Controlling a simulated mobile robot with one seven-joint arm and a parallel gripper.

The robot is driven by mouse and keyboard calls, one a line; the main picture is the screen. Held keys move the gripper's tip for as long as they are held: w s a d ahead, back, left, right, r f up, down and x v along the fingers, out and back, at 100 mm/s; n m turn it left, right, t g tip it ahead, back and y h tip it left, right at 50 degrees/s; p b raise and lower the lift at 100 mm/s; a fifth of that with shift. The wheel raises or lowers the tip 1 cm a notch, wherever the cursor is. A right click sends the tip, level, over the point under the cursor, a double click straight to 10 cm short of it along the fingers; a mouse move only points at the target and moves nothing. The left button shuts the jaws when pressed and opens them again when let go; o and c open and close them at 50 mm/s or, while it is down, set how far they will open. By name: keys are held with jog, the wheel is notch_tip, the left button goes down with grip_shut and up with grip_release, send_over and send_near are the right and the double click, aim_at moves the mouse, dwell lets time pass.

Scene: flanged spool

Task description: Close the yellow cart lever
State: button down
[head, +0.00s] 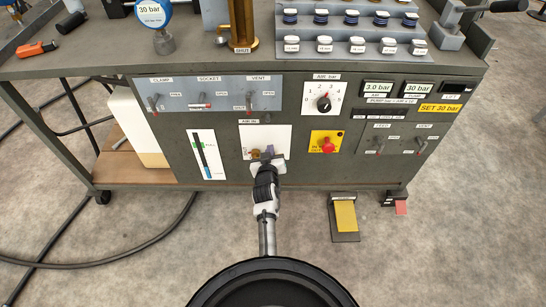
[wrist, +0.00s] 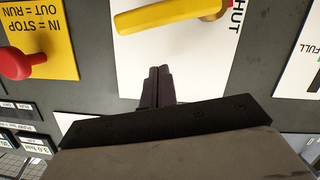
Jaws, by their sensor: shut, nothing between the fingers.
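The yellow lever (wrist: 165,15) shows at the top edge of the wrist view, on a white plate (wrist: 185,70) whose visible letters read "HUT". Its handle lies nearly level across the picture, from its pivot at the right to its free end at the left. In the head view a small yellow-brown part of the lever (head: 254,155) shows on the cart's front, beside my gripper (head: 269,151), which hides the rest. My gripper's dark fingers (wrist: 160,70) are pressed together and empty. Their tips appear just short of the handle in the picture; I cannot tell the depth gap.
A red knob (head: 327,146) on a yellow plate is right of the lever. A level gauge (head: 207,154) is to the left. Small toggle levers (head: 249,102) sit above on the grey panel. Two pedals, one yellow (head: 345,216), stand on the floor at the right.

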jog(key=shift+s+d+f, duration=0.1)
jog(key=shift+d+f, duration=0.15)
jog(key=shift+f, duration=0.6)
jog(key=shift+s+d+f, duration=0.1)
jog(key=shift+d+f, duration=0.1)
jog(key=shift+f, duration=0.65)
jog(key=d+f+b, duration=0.1)
jog(key=f+b, duration=0.1)
jog(key=shift+d+f+b, duration=0.1)
jog(key=shift+d+b, duration=0.05)
jog(key=shift+b, duration=0.25)
jog(key=s+r+p, duration=0.2)
jog(key=s+r, duration=0.4)
jog(key=s, duration=0.3)
jog(key=shift+s+r, duration=0.25)
jog(key=shift+s, duration=0.05)
